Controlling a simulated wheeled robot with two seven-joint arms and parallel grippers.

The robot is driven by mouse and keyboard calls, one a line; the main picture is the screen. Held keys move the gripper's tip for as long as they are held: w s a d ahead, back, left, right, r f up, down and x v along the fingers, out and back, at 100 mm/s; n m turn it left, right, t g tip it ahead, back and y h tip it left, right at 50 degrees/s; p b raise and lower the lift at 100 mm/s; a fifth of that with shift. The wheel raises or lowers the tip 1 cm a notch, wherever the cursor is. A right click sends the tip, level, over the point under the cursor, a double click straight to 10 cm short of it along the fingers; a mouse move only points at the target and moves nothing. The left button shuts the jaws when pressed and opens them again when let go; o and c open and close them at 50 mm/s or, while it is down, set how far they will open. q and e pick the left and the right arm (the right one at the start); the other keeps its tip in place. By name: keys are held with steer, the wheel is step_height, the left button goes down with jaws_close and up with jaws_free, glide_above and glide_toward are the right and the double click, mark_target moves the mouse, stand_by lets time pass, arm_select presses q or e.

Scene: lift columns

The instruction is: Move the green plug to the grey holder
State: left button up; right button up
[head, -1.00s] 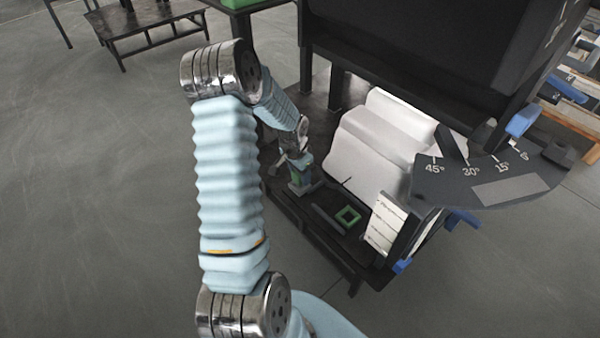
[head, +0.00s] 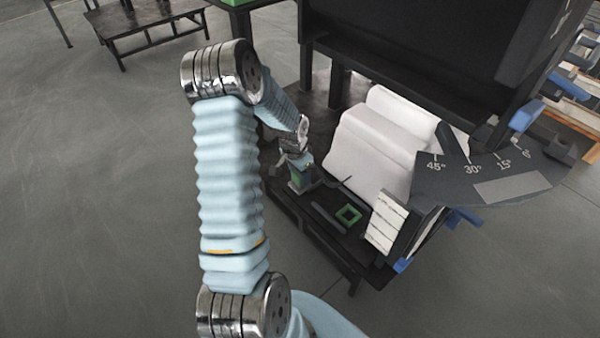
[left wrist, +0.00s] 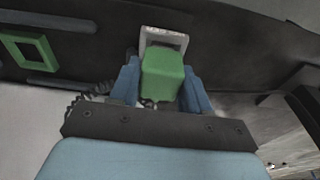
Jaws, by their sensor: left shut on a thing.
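My left gripper (head: 301,181) is low over the dark shelf, at the end of the arm in the head view. In the left wrist view its blue fingers (left wrist: 161,88) are shut on the green plug (left wrist: 164,75). A bit of the plug's green shows in the head view (head: 296,182). The grey holder (left wrist: 162,36) is a light grey square piece just beyond the plug, partly hidden by it. I cannot tell whether plug and holder touch. A green square frame (head: 348,214) lies apart on the shelf, to the right of the gripper. My right gripper is not in view.
The dark shelf (head: 318,240) carries a white stepped block (head: 385,140) behind and right of the gripper. A dark plate with angle marks (head: 485,178) and white slats (head: 383,225) stand at the right. A dark cable (left wrist: 95,92) runs beside the fingers.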

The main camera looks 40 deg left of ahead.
arm_select(q)
steer(key=shift+f+b, duration=0.4)
steer(key=shift+f, duration=0.2)
steer(key=o, duration=1)
steer(key=shift+o, duration=0.7)
steer(key=shift+o, duration=0.6)
steer(key=shift+r, duration=0.1)
steer(key=shift+r+p, duration=2.4)
steer(key=shift+r, duration=1.1)
